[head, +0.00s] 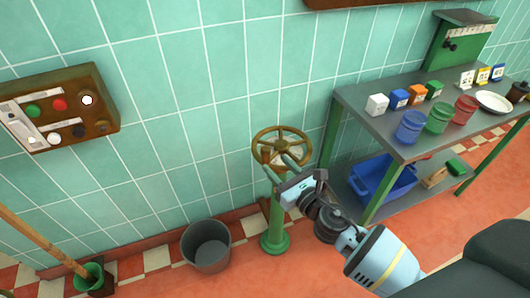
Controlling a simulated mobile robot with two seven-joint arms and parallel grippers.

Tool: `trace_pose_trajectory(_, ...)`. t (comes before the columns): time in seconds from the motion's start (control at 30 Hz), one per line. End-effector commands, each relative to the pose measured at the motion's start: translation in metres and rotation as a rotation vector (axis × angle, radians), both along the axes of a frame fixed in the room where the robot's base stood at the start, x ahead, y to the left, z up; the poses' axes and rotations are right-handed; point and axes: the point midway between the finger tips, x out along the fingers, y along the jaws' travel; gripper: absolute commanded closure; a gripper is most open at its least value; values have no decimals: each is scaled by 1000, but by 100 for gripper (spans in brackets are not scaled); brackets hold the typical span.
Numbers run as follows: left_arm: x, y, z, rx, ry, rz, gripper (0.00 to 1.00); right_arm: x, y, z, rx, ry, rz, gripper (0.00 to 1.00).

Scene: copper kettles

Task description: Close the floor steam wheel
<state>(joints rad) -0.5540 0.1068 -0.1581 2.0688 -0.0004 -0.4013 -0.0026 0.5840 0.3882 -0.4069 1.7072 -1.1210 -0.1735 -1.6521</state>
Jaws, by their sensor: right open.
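The steam wheel (280,148) is a brass-brown handwheel on top of a green floor post (274,238), in front of the tiled wall. My right gripper (281,166) reaches in from the lower right. Its two fingers are apart and lie at the near side of the wheel's rim, overlapping it in the picture. I cannot tell whether they touch the rim or whether it lies between them. The gripper and wrist hide part of the post. My left gripper is not in view.
A grey bucket (206,247) stands left of the post. A metal table (366,112) with blocks, cups and a plate stands at right, a blue crate (383,184) on its lower shelf. A button panel (66,108) hangs on the left wall. Red floor lies open in front.

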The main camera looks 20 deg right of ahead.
Motion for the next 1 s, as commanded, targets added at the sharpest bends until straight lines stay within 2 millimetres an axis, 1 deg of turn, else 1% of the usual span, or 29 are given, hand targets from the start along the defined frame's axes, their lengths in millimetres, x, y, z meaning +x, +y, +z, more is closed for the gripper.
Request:
trace_pose_trajectory(0.03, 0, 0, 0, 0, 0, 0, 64, 8, 2, 2, 1, -2, -1, 56)
trace_pose_trajectory(0.2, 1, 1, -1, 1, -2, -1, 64, 33, 9, 1, 1, -1, -1, 56)
trace_pose_trajectory(0.4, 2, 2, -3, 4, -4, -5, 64, 54, 14, 0, 1, 0, 0, 56)
trace_pose_trajectory(0.53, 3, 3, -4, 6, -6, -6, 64, 60, 16, 0, 2, 1, 0, 56)
trace_pose_trajectory(0.77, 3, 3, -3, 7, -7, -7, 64, 60, 16, 0, 2, 1, 0, 56)
trace_pose_trajectory(0.8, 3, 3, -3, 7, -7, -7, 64, 60, 16, 0, 2, 1, 0, 58)
trace_pose_trajectory(0.87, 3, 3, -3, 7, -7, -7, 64, 60, 16, 0, 2, 1, 0, 66)
trace_pose_trajectory(1.0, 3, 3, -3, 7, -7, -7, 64, 60, 16, 0, 2, 1, 0, 84)
